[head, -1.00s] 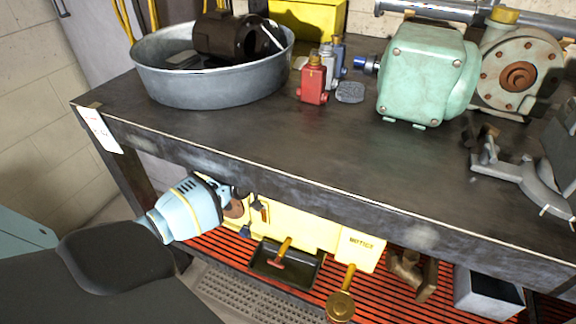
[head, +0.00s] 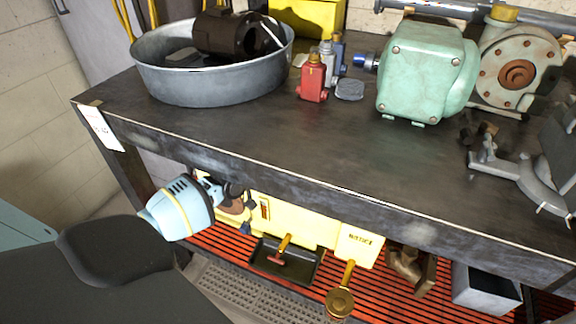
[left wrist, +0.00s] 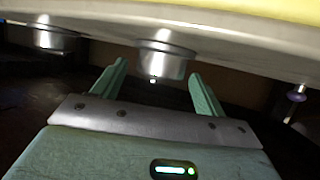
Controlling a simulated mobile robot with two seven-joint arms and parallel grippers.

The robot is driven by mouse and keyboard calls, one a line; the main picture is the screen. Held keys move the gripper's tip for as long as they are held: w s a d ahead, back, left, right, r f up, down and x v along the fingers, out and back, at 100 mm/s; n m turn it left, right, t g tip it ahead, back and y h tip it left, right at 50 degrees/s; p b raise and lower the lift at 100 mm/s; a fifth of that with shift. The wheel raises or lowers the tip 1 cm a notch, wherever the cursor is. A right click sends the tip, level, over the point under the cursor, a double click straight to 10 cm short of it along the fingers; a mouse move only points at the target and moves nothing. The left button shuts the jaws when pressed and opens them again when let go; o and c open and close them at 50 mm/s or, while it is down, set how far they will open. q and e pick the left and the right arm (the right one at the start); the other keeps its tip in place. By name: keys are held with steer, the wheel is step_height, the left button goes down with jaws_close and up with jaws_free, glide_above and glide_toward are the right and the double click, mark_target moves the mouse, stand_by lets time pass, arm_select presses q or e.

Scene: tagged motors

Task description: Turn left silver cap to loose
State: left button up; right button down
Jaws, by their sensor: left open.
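In the left wrist view, a silver cap (left wrist: 165,62) hangs under the pale body (left wrist: 200,22) at the top of the picture. My left gripper (left wrist: 154,78) is open, with one green finger on each side of this cap. Gaps show between cap and fingers, and I cannot tell whether they touch. A second silver cap (left wrist: 55,36) hangs further left, outside the fingers. In the head view I cannot make out the caps or my left gripper's fingers. My right gripper is in neither view.
Below, the red slatted shelf (head: 375,300) holds a black tray (head: 300,268) and a grey bin (head: 485,290). The bench's front middle is clear.

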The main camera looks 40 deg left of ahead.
arm_select(q)
steer(key=p+v, duration=0.1)
steer(key=v, duration=0.3)
steer(key=shift+w, duration=0.1)
steer(key=shift+v, duration=0.95)
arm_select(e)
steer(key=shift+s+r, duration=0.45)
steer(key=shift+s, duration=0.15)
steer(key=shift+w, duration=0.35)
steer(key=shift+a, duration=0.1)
